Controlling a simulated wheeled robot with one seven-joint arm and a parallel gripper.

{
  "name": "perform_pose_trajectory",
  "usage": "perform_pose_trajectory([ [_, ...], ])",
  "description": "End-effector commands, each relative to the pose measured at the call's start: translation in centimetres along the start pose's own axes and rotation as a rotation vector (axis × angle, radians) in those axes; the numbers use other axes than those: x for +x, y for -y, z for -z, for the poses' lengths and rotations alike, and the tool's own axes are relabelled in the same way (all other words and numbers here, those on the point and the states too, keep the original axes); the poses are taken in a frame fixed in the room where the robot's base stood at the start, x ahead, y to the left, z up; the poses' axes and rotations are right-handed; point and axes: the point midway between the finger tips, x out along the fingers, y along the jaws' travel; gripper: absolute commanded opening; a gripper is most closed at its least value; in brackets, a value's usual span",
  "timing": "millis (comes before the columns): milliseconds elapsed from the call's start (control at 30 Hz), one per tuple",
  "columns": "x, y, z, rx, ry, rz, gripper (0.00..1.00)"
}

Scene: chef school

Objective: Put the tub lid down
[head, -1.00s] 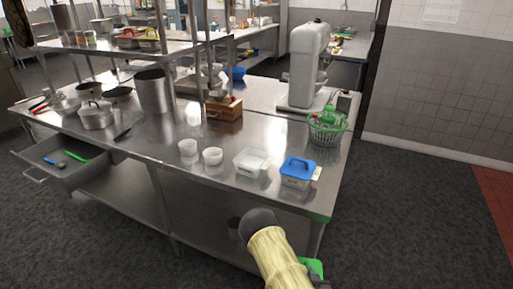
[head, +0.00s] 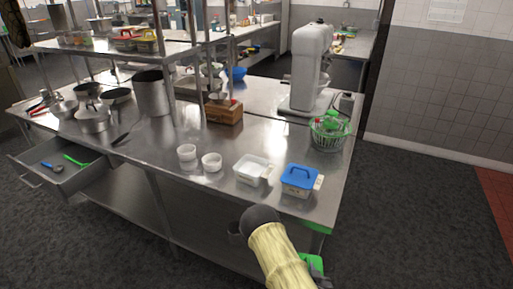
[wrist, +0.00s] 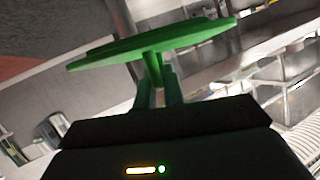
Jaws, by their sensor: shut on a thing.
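A green lid (wrist: 150,45) fills the upper part of the wrist view, tilted in that picture. My gripper (wrist: 158,82) is shut on the stem-like handle under its middle. In the head view a small green part (head: 313,264) shows beside my arm at the bottom, in front of the table; the rest is hidden by the arm. An uncovered clear tub (head: 241,172) stands near the front edge of the steel table (head: 215,190). To its right stands a tub with a blue lid (head: 299,176).
Two small white cups (head: 187,153) stand left of the clear tub. A green basket (head: 330,132) stands behind the blue-lidded tub, near the mixer (head: 303,75). An open drawer (head: 62,180) sticks out at left.

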Motion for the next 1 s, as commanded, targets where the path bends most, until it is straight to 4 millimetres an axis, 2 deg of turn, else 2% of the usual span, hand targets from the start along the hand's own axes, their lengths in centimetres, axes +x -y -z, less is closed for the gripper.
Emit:
perform_pose_trajectory([
  [33,-0.8,0.4,1.9,0.000,-0.001,0.000,0.00],
  [133,-1.5,0.7,3.7,0.000,-0.001,0.000,0.00],
  [567,-3.3,1.6,8.2,0.000,-0.001,0.000,0.00],
  [700,-3.3,1.0,6.9,-0.002,0.000,-0.011,0.00],
  [1000,-3.4,0.9,6.2,-0.026,-0.001,-0.023,0.00],
])
